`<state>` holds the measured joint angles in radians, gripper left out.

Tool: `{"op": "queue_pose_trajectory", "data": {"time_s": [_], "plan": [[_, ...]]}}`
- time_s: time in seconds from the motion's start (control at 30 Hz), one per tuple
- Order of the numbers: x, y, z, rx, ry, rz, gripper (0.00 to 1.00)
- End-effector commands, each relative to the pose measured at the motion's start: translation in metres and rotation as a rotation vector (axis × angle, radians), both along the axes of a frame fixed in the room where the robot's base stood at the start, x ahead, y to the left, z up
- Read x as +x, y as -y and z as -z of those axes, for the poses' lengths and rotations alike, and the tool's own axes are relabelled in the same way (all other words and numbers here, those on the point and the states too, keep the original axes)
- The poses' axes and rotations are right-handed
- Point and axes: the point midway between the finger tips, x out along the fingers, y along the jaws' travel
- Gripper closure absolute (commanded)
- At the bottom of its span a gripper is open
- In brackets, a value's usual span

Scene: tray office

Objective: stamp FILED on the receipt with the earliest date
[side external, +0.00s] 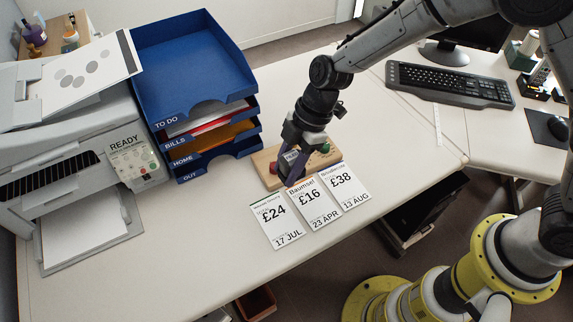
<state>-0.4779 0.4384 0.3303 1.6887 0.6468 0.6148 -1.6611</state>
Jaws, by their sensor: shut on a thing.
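Three receipts lie side by side on the table. The left receipt (275,226) has a green top edge and reads £24, 17 JUL. The middle receipt (314,205) has an orange top edge and reads £16, 23 APR. The right receipt (345,188) reads £38, 13 AUG. Behind them is a wooden stamp board (262,160) with a red stamp (274,168) and a green stamp (325,148). My gripper (291,150) points down over the board between these and is shut on a stamp (292,156). Its small label is too unclear to read, and the fingers hide most of it.
Blue stacked trays (200,60) labelled TO DO, BILLS, HOME and OUT stand left of the board. A printer (90,150) is at the far left. A keyboard (450,85) and a monitor are on the right desk. The table left of the receipts is clear.

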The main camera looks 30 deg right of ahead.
Motion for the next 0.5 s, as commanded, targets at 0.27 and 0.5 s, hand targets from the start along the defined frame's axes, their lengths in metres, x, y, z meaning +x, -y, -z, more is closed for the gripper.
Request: {"op": "queue_pose_trajectory", "data": {"time_s": [0.27,0.5], "plan": [[-0.024,0.016,0.018,-0.002,-0.003,-0.418,0.94],[-0.046,0.042,0.041,0.000,-0.004,-0.706,0.94]]}}
